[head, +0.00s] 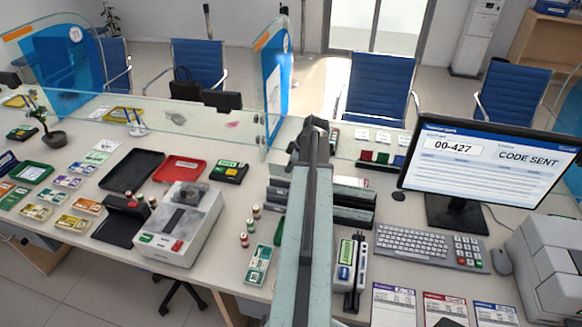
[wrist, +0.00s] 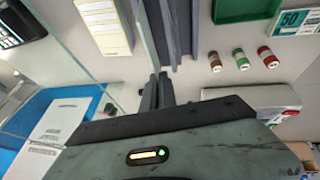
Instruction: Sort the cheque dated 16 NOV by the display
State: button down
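The display (head: 480,165) stands on the right of the counter in the head view, reading "00-427" and "CODE SENT". I cannot make out a cheque dated 16 NOV; no date is readable. Three printed sheets with purple (head: 394,305), red (head: 445,305) and blue (head: 495,314) headings lie in front of the keyboard. Three small white slips (head: 383,137) lie at the back, left of the display. In the wrist view my gripper (wrist: 158,80) has its two dark fingers close together with nothing seen between them. In the head view my arm hides it.
A keyboard (head: 430,246), a mouse (head: 502,261) and a grey machine (head: 548,255) are around the display. Dark trays (head: 350,205) lie beside my arm. A counting machine (head: 182,222), small rolls (head: 244,240) and banknotes crowd the left. A glass partition (head: 272,100) stands behind.

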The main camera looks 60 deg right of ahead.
jog(key=shift+f+b, duration=3.3)
jog(key=shift+f, duration=0.2)
jog(key=c, duration=1.6)
grip_release()
jog(key=shift+r, duration=0.15)
notch_tip(320, 180, up, 7)
jog(key=p, duration=0.7)
